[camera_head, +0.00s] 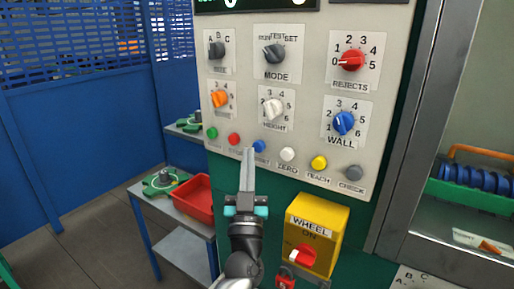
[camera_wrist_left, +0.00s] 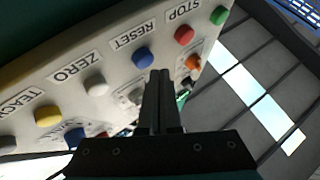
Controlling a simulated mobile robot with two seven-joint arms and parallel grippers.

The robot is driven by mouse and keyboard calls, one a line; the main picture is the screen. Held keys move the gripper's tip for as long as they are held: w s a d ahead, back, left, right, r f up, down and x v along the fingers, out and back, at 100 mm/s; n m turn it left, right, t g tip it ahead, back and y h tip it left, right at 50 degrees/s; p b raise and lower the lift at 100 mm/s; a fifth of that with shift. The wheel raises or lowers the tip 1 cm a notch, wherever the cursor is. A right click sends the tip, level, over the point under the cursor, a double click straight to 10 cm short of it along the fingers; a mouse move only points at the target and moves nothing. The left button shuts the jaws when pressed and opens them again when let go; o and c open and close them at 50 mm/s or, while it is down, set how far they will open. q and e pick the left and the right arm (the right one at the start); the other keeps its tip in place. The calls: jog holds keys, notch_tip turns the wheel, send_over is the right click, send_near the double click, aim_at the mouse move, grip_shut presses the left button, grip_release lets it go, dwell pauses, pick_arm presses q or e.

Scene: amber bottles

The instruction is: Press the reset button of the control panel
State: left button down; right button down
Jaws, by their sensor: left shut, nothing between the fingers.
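The control panel (camera_head: 305,110) is a pale board with knobs above a bottom row of coloured buttons. The reset button is the blue one (camera_head: 259,146), third from the left; in the left wrist view it shows as a blue dome (camera_wrist_left: 142,57) beside the word RESET. My left gripper (camera_head: 248,152) is shut and empty, pointing up at the row just left of the blue button. In the left wrist view its fingertips (camera_wrist_left: 160,74) appear just beside the blue button. I cannot tell whether they touch the panel. My right gripper is not in view.
A red stop button (camera_head: 234,139) and a white zero button (camera_head: 287,154) flank the reset button. A yellow WHEEL switch box (camera_head: 316,232) juts out below right. A red bin (camera_head: 196,198) sits on a side table at left.

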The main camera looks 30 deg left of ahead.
pick_arm(q)
jog(key=shift+w, duration=0.15)
jog(key=shift+w, duration=0.3)
jog(key=shift+w, duration=0.45)
dwell(0.5)
jog(key=shift+s, duration=0.1)
jog(key=shift+s+p, duration=0.6)
jog(key=shift+s, duration=0.2)
jog(key=s+p, duration=0.2)
jog(key=s, duration=0.3)
jog(key=shift+a, duration=0.2)
